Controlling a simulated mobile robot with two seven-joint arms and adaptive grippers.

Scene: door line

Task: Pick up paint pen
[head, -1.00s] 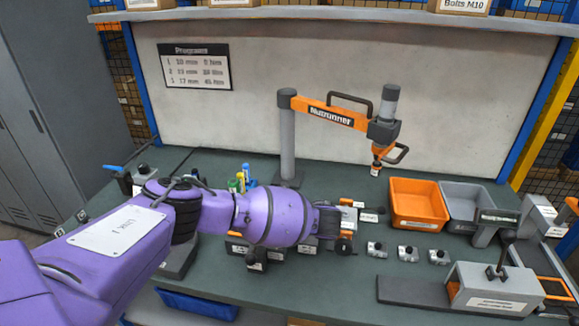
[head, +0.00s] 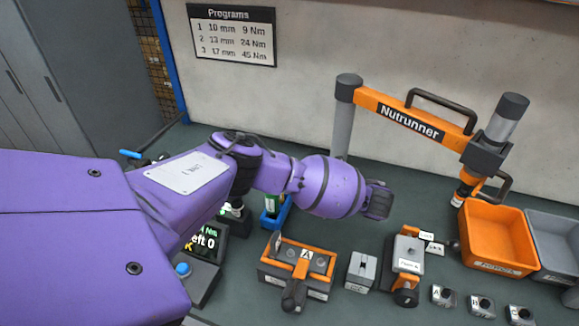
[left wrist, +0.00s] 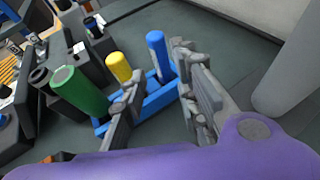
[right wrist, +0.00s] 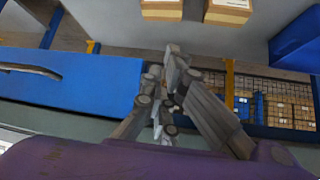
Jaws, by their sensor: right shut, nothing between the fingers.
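A blue holder (left wrist: 157,101) carries upright pens in the left wrist view: a green one (left wrist: 78,90), a yellow one (left wrist: 118,67) and a blue one (left wrist: 158,55). My left gripper (left wrist: 156,78) is open beside the holder, its fingers spread to either side of the blue pen; I cannot tell whether they touch it. In the head view the holder (head: 284,215) is mostly hidden behind my purple left arm. My right gripper (right wrist: 168,88) shows only in the right wrist view, shut and empty, away from the pens.
An orange-and-grey fixture (head: 297,263) and a grey block (head: 361,271) stand in front. A display (head: 207,240) is left of them. The nutrunner arm (head: 410,120) hangs over the bench. An orange bin (head: 497,240) is at right.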

